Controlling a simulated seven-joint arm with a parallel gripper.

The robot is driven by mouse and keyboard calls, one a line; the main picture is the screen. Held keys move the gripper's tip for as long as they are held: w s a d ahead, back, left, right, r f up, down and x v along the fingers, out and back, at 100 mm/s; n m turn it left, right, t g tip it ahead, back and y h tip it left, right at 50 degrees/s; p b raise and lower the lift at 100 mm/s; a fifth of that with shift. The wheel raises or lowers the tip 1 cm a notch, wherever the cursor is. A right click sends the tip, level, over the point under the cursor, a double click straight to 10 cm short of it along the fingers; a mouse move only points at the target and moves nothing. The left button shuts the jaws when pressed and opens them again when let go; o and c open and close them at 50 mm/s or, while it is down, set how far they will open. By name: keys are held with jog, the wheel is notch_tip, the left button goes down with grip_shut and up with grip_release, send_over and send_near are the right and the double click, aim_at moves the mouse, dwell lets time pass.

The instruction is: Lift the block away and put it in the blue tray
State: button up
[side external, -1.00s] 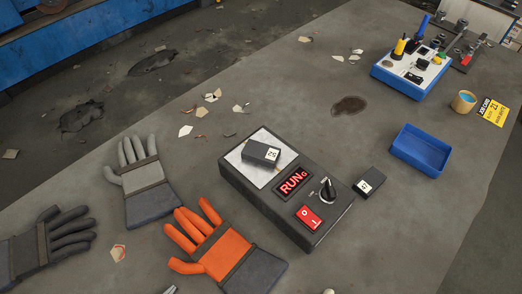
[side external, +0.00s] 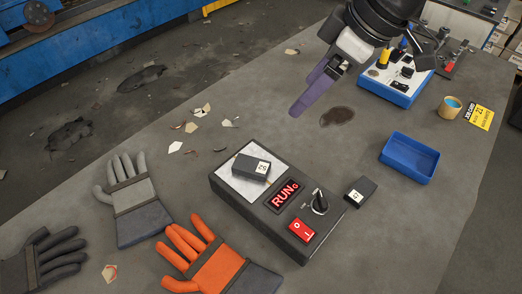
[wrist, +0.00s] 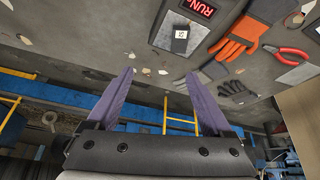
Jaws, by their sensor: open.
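A dark grey block (side external: 249,168) with a white number label lies on the pale metal plate of a black control box (side external: 262,222). It also shows in the wrist view (wrist: 180,46). A second, similar dark block (side external: 362,188) with a white label lies on the table just right of the box. The blue tray (side external: 410,160) is empty, farther right. My gripper (side external: 297,108) has purple fingers and hangs above the table, beyond the box and apart from both blocks. In the wrist view its fingers (wrist: 160,73) are spread with nothing between them.
The box has a lit red "RUN" display (side external: 285,194), a knob (side external: 320,202) and a red switch (side external: 302,230). Gloves, including an orange one (side external: 215,262), lie at the left. Pale chips litter the table.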

jog(key=n+g, duration=0.1)
send_near(252, 165)
jog(key=shift+a+f+h, duration=0.3)
jog(key=shift+a+f, duration=0.35)
jog(key=shift+f, duration=0.2)
jog(key=shift+x, duration=3.1)
jog(key=shift+w+d, duration=0.1)
jog(key=shift+w, duration=0.05)
grip_shut()
jog(key=shift+r, duration=0.15)
